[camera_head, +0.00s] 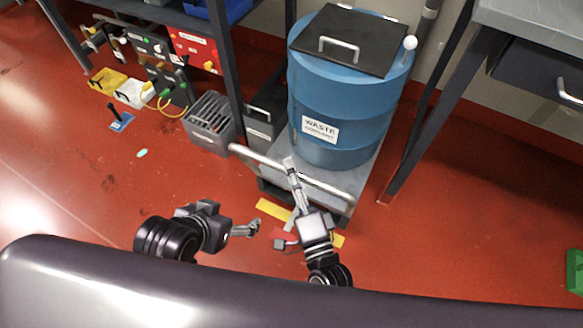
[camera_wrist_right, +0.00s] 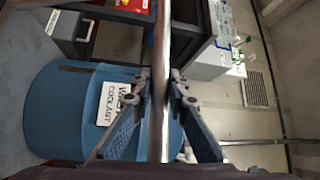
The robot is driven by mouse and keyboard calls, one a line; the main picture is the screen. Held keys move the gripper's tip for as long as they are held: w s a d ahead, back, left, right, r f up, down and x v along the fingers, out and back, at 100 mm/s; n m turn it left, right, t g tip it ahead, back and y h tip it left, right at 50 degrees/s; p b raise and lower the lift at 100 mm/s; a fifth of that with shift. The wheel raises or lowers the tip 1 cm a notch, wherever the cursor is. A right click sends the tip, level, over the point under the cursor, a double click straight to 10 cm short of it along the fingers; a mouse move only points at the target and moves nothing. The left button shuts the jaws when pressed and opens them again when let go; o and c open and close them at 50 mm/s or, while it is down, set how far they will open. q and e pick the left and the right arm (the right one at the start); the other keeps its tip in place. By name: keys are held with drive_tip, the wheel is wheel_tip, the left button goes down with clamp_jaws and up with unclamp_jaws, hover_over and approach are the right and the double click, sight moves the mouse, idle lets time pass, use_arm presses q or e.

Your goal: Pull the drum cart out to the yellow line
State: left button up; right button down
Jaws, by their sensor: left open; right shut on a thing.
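The drum cart (camera_head: 347,205) is a low grey platform carrying a blue drum (camera_head: 345,95) labelled as waste coolant, with a black hinged lid. Its pale handle bar (camera_head: 325,188) runs across the front. My right gripper (camera_head: 290,165) is shut on this handle bar. In the right wrist view the bar (camera_wrist_right: 161,60) passes between the fingers (camera_wrist_right: 160,88). The yellow line (camera_head: 273,209) shows on the floor at the cart's front edge, partly hidden by my right arm. My left gripper (camera_head: 255,229) is open and empty, left of the right arm, apart from the cart.
A grey slotted crate (camera_head: 211,122) stands left of the cart by a dark shelf leg. A workbench leg (camera_head: 430,110) stands close on the right. Coloured boxes and a blue-based lever (camera_head: 121,122) are at far left. Red floor is open at left and right front.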

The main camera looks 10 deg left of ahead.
drive_tip(key=shift+f, duration=0.15)
drive_tip(key=c, duration=1.8)
unclamp_jaws()
drive_tip(key=shift+c, duration=0.2)
drive_tip(key=v, duration=1.2)
